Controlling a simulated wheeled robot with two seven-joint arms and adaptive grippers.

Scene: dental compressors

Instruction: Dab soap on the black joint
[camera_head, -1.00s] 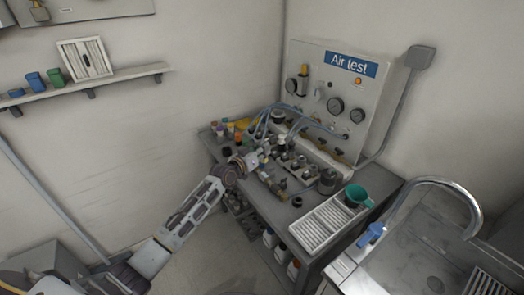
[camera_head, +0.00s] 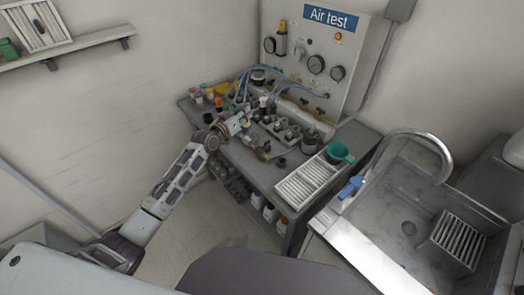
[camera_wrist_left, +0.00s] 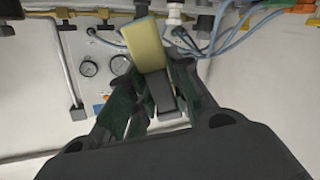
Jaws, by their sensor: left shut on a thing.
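My left gripper (camera_head: 238,123) is over the left part of the workbench, beside the fittings. In the left wrist view its dark green fingers (camera_wrist_left: 155,100) are shut on a dabber with a black handle (camera_wrist_left: 162,92) and a pale yellow block-shaped head (camera_wrist_left: 150,45). The yellow head points at a pipe row with a white fitting (camera_wrist_left: 174,14) and dark fittings; I cannot tell whether it touches any. Several dark fittings (camera_head: 292,132) stand on the bench; I cannot tell which is the black joint. A teal cup (camera_head: 339,152) stands at the bench's right end. My right gripper is out of view.
The Air test panel (camera_head: 318,50) with gauges rises behind the bench. Blue hoses (camera_head: 262,70) arch over the fittings. A white ribbed tray (camera_head: 305,181) lies at the front right. A sink (camera_head: 410,225) with a curved tap (camera_head: 425,137) is farther right. Small coloured pots stand at the left end.

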